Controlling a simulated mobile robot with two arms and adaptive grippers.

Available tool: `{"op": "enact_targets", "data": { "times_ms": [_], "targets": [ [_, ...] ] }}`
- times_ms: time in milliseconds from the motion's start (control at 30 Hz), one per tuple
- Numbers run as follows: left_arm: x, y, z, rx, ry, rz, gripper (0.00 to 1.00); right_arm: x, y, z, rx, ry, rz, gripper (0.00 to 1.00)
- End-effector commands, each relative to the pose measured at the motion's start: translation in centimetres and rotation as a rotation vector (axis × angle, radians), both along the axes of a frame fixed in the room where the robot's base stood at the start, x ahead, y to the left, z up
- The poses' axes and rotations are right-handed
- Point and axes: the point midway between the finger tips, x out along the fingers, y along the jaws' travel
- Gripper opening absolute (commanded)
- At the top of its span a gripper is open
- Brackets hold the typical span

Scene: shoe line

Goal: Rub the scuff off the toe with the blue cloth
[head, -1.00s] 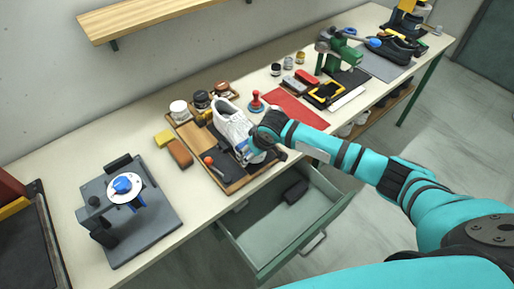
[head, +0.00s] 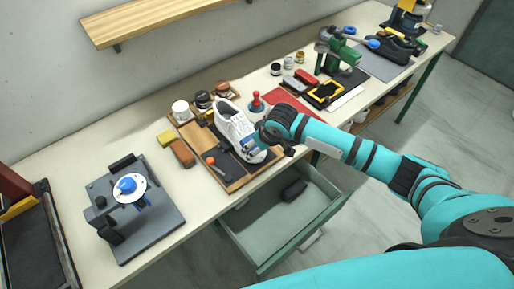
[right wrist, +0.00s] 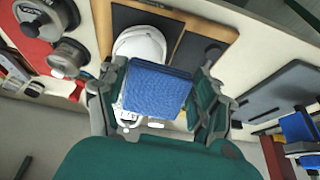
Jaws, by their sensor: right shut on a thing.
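The white shoe (head: 230,120) stands on a wooden tray (head: 233,188) on the workbench, its toe toward the front edge. My right gripper (head: 255,145) is at the toe end, its fingers shut on the folded blue cloth (head: 249,143). In the right wrist view the blue cloth (right wrist: 158,88) sits between both fingers and covers the middle of the white shoe (right wrist: 140,45). Whether the cloth touches the toe cannot be told, and no scuff can be made out. My left gripper is not in view.
An open green drawer (head: 262,262) juts out below the tray. A brush (head: 183,153) and a yellow sponge (head: 166,138) lie left of the tray. A red stamp-like tool (head: 256,104) and a red mat (head: 300,108) are on the right. A grey fixture (head: 160,225) stands at the left.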

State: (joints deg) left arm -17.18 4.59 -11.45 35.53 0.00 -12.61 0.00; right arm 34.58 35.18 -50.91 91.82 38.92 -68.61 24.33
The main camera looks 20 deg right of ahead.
Motion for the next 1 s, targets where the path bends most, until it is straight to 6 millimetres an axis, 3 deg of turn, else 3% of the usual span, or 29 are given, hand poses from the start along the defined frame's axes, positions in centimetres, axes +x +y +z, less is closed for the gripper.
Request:
{"op": "enact_targets", "data": {
  "times_ms": [267,633,1000],
  "targets": [
    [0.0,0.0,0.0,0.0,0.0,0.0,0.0,0.0,0.0,0.1,0.0,0.0,0.0,0.41],
    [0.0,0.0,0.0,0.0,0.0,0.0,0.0,-1.1,-0.4,2.6,0.0,0.0,-0.001,0.41],
    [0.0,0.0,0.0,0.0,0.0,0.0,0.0,-1.1,-0.4,2.8,0.0,0.0,-0.001,0.41]
  ]
}}
